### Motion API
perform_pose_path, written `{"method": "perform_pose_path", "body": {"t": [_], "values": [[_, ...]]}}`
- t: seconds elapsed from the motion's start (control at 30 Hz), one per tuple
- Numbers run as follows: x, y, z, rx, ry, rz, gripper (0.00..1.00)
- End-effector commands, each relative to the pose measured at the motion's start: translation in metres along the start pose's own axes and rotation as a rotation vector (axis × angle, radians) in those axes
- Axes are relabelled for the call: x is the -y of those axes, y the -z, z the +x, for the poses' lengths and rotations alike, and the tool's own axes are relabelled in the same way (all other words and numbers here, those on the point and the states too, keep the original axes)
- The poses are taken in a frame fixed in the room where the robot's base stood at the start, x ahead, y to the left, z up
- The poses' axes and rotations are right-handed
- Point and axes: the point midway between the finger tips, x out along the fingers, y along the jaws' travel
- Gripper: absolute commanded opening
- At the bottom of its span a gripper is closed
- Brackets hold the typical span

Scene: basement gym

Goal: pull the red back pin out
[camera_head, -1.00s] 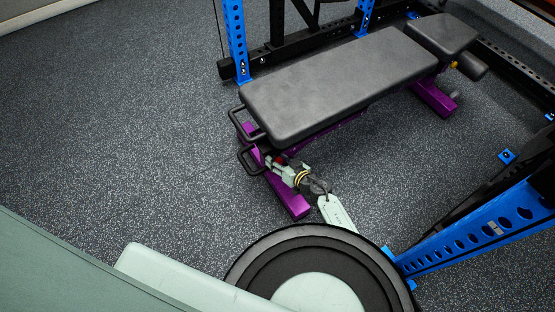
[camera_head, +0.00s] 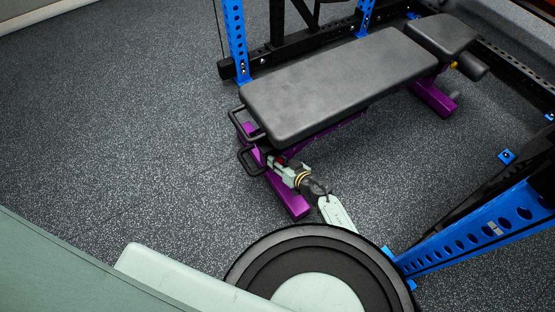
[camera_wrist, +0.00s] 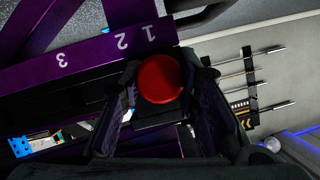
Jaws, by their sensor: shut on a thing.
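The red back pin (camera_wrist: 160,79) shows as a round red knob between my gripper's two dark fingers in the wrist view. In the head view only a bit of red (camera_head: 280,160) shows beside the bench's purple frame. My gripper (camera_head: 277,163) is at the near end of the bench, low under the pad; in the wrist view (camera_wrist: 160,92) its fingers close on both sides of the knob. The pin's shaft is hidden. The purple frame (camera_wrist: 95,55) beside the knob carries the numbers 1, 2 and 3.
The bench has a black pad (camera_head: 335,85) and black handles (camera_head: 252,158) close by my gripper. Blue rack uprights (camera_head: 236,40) stand behind, and another blue rack part (camera_head: 470,235) is at the right. The floor on the left is clear.

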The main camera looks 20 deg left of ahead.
Motion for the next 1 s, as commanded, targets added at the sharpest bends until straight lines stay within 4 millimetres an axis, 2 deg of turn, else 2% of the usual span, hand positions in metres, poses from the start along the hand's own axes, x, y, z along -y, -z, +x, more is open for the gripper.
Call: {"method": "perform_pose_path", "body": {"t": [0.17, 0.47, 0.5, 0.8, 1.0], "values": [[-0.001, -0.006, -0.019, 0.003, -0.002, 0.001, 0.0], [0.0, -0.01, -0.021, 0.004, 0.002, -0.001, 0.0], [0.0, -0.01, -0.021, 0.004, 0.003, -0.001, 0.31], [0.0, -0.009, -0.02, 0.002, 0.001, 0.0, 0.51], [0.0, -0.009, -0.02, 0.001, 0.001, 0.0, 0.51]]}}
